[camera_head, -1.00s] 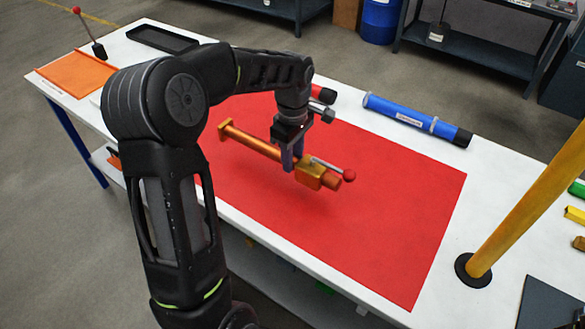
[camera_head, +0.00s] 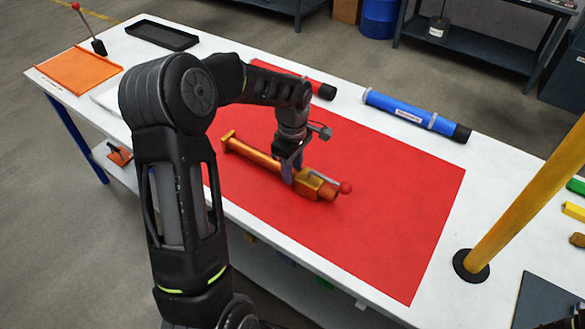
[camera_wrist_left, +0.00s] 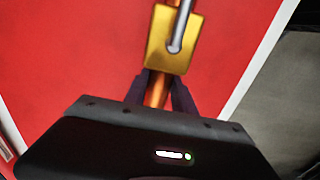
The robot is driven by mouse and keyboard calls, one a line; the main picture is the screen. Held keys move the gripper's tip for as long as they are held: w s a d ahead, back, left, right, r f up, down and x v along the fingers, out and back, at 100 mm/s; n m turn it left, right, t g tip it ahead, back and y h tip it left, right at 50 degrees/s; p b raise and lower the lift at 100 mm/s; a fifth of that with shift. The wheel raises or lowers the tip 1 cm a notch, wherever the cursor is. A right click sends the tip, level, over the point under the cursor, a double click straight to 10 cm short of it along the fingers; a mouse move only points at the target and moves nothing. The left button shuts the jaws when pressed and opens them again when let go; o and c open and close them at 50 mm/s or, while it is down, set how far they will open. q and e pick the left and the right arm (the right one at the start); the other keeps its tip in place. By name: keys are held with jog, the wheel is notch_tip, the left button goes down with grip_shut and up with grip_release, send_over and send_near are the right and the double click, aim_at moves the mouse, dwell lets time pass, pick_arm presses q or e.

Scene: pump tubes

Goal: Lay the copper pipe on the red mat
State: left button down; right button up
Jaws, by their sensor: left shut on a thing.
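The copper pipe (camera_head: 256,156) has a square flange at its left end and a brass valve block with a red-knobbed lever near its right end. My left gripper (camera_head: 290,176) is shut on the pipe just left of the block. The pipe is over the middle of the red mat (camera_head: 400,200), very low; I cannot tell whether it touches. In the left wrist view, the fingers (camera_wrist_left: 157,88) close around the pipe beside the brass block (camera_wrist_left: 172,42), with the mat (camera_wrist_left: 75,50) behind. My right gripper is not in view.
A blue tube (camera_head: 398,112) and a red tube (camera_head: 322,90) lie on the white table behind the mat. A yellow post (camera_head: 525,200) stands at the right. An orange tray (camera_head: 80,74) and a black tray (camera_head: 162,37) are at the far left. The mat's right part is clear.

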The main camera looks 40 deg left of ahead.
pick_arm(q)
jog(key=c, duration=1)
grip_release()
jog(key=shift+f, duration=0.1)
jog(key=shift+c, duration=0.2)
notch_tip(320, 180, up, 12)
jog(key=shift+b, duration=0.4)
